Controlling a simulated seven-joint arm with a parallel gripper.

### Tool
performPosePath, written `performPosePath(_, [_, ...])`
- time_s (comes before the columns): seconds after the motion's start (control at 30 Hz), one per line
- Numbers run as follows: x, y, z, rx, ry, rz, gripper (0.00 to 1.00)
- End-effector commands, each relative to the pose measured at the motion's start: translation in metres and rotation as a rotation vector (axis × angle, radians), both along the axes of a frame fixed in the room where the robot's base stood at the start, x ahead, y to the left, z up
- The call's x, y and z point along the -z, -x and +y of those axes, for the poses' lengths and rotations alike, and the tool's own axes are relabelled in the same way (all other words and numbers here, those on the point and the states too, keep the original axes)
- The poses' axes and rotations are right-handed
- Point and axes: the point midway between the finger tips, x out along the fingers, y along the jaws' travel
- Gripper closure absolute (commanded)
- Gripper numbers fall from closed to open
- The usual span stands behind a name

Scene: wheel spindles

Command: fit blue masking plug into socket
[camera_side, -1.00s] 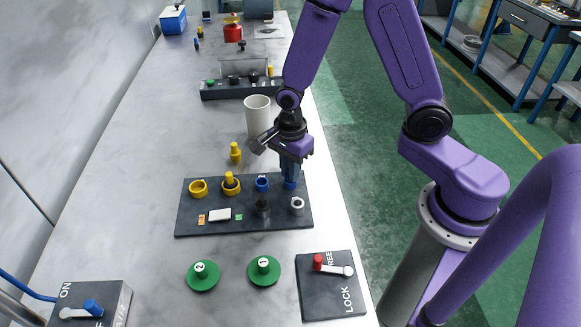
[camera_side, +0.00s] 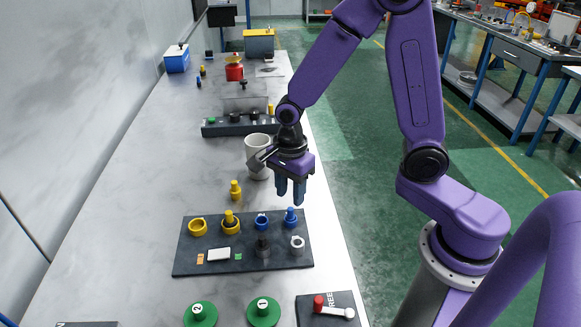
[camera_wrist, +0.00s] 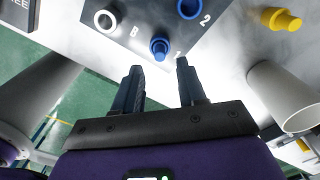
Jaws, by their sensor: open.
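The blue masking plug (camera_side: 291,217) stands upright at the back right of the dark board (camera_side: 215,265); it also shows in the wrist view (camera_wrist: 159,48), beside the printed 1. I cannot tell whether its foot sits in a ring. An empty blue ring socket (camera_side: 262,222) is just left of it in the side view; in the wrist view the blue ring (camera_wrist: 190,8) is beside the printed 2. My gripper (camera_side: 290,200) is open and empty, its fingers pointing down just above and behind the plug. In the wrist view the fingertips (camera_wrist: 158,62) are apart.
A loose yellow plug (camera_side: 235,190) and white cup (camera_side: 257,146) stand behind. Green discs (camera_side: 200,314) lie in front.

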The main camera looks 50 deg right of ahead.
Motion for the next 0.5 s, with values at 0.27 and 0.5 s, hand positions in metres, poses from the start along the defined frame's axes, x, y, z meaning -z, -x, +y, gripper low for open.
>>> performPosePath(0.27, [-0.043,-0.001,0.0,0.001,-0.002,-0.005,0.59])
performPosePath(0.5, [-0.065,0.0,0.0,0.001,0.0,-0.001,0.59])
